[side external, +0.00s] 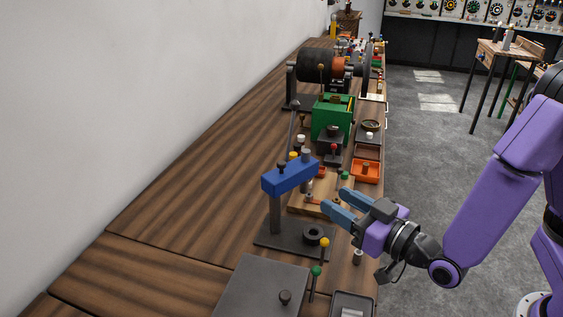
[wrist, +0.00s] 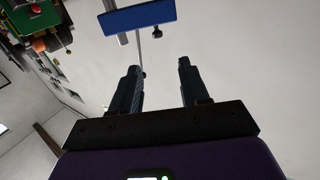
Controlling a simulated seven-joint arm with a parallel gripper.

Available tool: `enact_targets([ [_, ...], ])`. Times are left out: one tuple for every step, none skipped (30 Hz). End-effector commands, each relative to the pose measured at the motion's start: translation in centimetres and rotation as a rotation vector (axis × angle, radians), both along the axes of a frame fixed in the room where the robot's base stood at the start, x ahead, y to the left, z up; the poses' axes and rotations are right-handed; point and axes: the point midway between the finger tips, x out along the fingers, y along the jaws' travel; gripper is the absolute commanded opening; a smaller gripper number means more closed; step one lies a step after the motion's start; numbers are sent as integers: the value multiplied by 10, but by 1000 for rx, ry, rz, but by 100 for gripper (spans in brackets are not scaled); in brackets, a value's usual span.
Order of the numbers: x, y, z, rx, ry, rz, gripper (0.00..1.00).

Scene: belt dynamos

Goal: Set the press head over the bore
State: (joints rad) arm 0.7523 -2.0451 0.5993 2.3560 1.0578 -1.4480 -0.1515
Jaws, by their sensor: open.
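The press has a blue head (side external: 291,178) on a grey column (side external: 275,214), which rises from a dark base plate (side external: 280,240). The head's free end points to the back right, with a grey pin standing on its top. A dark ring with a bore (side external: 313,234) sits on the base plate, right of the column. The head is not above it. My gripper (side external: 334,201) is open and empty, its blue fingers pointing left, just right of the head and lower than it. In the wrist view the blue head (wrist: 140,18) lies beyond my fingertips (wrist: 158,70).
A wooden block (side external: 306,203) lies behind the press. A green machine (side external: 332,118) and an orange tray (side external: 366,172) stand farther back. A yellow-topped post (side external: 324,243) and a green-topped post (side external: 316,272) stand in front. The bench is clear to the left.

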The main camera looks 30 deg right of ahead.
Motion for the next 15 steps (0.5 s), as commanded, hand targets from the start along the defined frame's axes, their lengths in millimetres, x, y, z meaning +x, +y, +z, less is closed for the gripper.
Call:
enact_targets([
  [0,-1,1,-3,-17,-9,45],
  [1,-2,2,-4,-24,-13,45],
  [2,-2,2,-4,-31,-18,45],
  [3,-2,3,-3,-34,-20,45],
  [5,-2,3,-3,-35,-21,45],
  [8,-2,3,-3,-35,-23,45],
  [11,-1,3,-3,-33,-23,45],
  [15,0,3,-3,-33,-23,45],
  [21,1,3,-2,-32,-24,45],
  [26,2,3,0,-34,-23,45],
  [31,3,3,-1,-34,-25,45],
  [38,5,3,-1,-33,-24,45],
  [44,6,3,-1,-33,-24,45],
  [49,7,3,-1,-33,-24,45],
  [57,9,3,-1,-33,-23,45],
])
